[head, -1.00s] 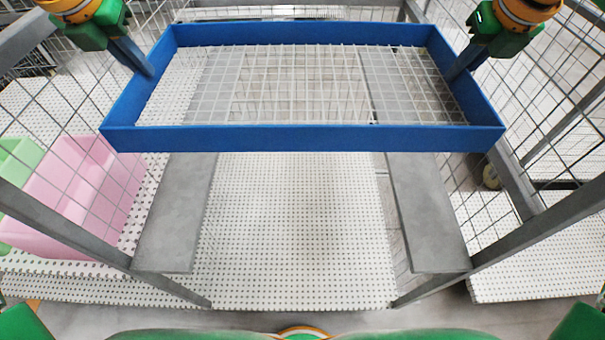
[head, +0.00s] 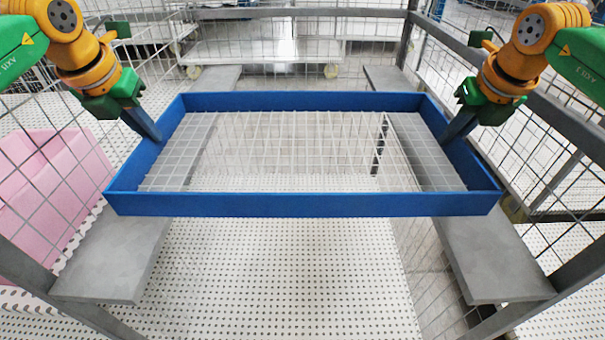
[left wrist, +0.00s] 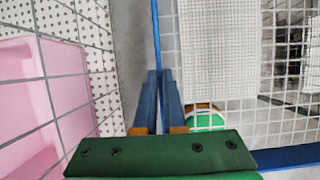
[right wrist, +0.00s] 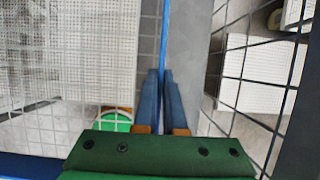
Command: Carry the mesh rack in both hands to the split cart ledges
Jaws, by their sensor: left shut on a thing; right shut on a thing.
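The mesh rack is a blue rectangular frame (head: 300,205) with a pale wire-mesh floor, level in the middle of the head view. My left gripper (head: 152,132) is shut on its left wall and my right gripper (head: 460,130) is shut on its right wall. Each wrist view shows the fingers closed around the thin blue wall, at the left gripper (left wrist: 160,85) and the right gripper (right wrist: 160,85). The grey left ledge (head: 112,260) and right ledge (head: 488,262) run beneath the rack's two ends. I cannot tell whether the rack touches them.
A wire-mesh cart side with grey posts stands at the left, and another (head: 545,150) at the right. Between the ledges is an open gap over a white perforated surface (head: 290,275). A pink bin (head: 50,200) sits beyond the left mesh. A white shelf cart (head: 265,52) stands behind.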

